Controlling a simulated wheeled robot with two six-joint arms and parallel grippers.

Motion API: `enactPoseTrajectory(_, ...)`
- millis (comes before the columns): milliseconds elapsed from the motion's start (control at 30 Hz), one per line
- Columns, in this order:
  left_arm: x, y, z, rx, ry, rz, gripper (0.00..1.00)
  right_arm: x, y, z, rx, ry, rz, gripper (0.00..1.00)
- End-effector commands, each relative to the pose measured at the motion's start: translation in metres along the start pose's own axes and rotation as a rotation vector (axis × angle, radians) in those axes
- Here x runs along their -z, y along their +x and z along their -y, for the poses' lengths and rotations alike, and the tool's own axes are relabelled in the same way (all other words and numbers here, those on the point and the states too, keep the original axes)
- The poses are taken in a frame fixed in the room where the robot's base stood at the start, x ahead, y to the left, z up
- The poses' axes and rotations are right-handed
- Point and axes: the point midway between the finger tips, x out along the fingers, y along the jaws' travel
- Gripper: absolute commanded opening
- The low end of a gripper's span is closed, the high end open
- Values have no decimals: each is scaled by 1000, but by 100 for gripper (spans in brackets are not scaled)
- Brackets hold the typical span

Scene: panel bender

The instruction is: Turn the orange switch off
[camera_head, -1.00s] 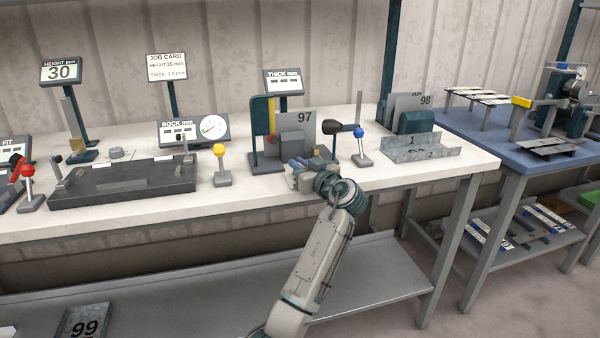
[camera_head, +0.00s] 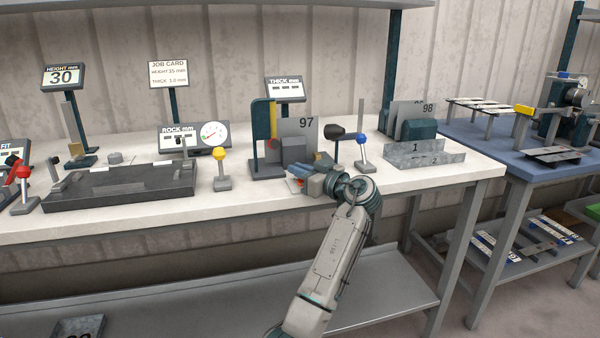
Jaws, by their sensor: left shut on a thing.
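A small orange piece, the orange switch (camera_head: 295,181), shows at the front of the thickness station with the plate 97, at the bench's front edge. It is mostly covered by my gripper, and its on or off position cannot be made out. My left gripper (camera_head: 301,181) reaches in from the right of it, low over the bench, and is shut at the switch. The fingertips are small and partly hidden. My right gripper is not in view.
Just behind are the thickness station (camera_head: 267,145) and a black knob (camera_head: 334,131). A blue-knobbed lever (camera_head: 362,150) stands to the right, a yellow-knobbed lever (camera_head: 221,168) to the left. A bent metal part (camera_head: 425,155) lies farther right.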

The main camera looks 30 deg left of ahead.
Motion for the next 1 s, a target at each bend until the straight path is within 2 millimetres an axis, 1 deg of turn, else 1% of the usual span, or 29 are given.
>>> enactPoseTrajectory(200, 0, 0, 0, 1, 1, 0, 0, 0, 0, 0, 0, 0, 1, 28)
enactPoseTrajectory(233, 0, 0, 0, 1, 1, 0, 13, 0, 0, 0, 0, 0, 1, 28)
enactPoseTrajectory(333, 0, 0, 0, 1, 0, 0, 32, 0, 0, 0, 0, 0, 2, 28)
enactPoseTrajectory(667, 0, -3, 0, -1, 0, 1, 33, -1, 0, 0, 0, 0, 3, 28)
enactPoseTrajectory(767, -1, -13, -1, -3, -1, 3, 33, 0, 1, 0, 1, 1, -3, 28)
enactPoseTrajectory(867, -2, -31, -1, -3, -1, 4, 33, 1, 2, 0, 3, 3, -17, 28)
enactPoseTrajectory(1000, -2, -60, -1, -3, -1, 5, 33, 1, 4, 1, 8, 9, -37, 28)
